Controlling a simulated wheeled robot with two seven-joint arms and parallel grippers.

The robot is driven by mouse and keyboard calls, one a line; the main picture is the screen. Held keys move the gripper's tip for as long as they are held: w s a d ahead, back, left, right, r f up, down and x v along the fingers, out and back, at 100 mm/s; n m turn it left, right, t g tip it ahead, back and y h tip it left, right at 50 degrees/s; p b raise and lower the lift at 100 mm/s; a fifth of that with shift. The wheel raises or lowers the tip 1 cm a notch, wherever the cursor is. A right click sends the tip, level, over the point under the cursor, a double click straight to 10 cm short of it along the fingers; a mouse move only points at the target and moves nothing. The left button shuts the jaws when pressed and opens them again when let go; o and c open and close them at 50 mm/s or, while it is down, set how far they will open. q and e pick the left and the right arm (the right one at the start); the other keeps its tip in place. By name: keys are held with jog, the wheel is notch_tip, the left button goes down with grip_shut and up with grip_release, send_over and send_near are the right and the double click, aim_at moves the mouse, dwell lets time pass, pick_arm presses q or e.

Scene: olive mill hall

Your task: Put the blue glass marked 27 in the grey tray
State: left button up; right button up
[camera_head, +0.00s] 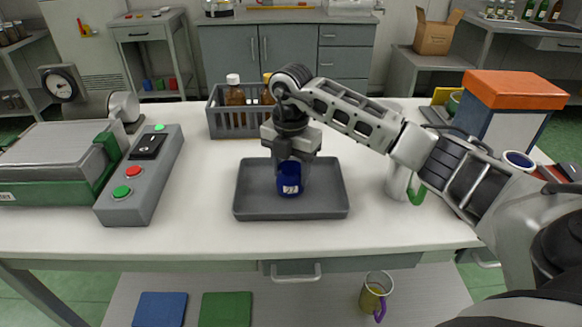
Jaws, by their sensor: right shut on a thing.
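The blue glass (289,183) has a white label whose number is too small to read with certainty. It is upright inside the outline of the grey tray (250,203), near the tray's middle. I cannot tell whether its base touches the tray floor. My right gripper (291,172) points down and is shut on the upper part of the glass, hiding its rim. The tray lies flat on the white table and holds nothing else that I can see. My left gripper is not in view.
A grey crate (233,121) with brown bottles stands behind the tray. A control box (139,182) with buttons is at the left. A white mug with a green handle (398,184) and an orange-topped box (513,90) are at the right. The table front is clear.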

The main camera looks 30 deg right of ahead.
jog(key=shift+f, duration=0.15)
jog(key=o, duration=0.8)
jog(key=shift+c, duration=0.2)
jog(key=shift+o, duration=1.1)
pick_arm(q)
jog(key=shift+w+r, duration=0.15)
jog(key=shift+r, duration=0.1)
pick_arm(e)
jog(key=shift+r, duration=0.3)
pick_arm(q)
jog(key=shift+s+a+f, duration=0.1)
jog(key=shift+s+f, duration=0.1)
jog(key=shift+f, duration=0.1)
pick_arm(e)
notch_tip(320, 180, up, 12)
jog(key=shift+f, duration=0.15)
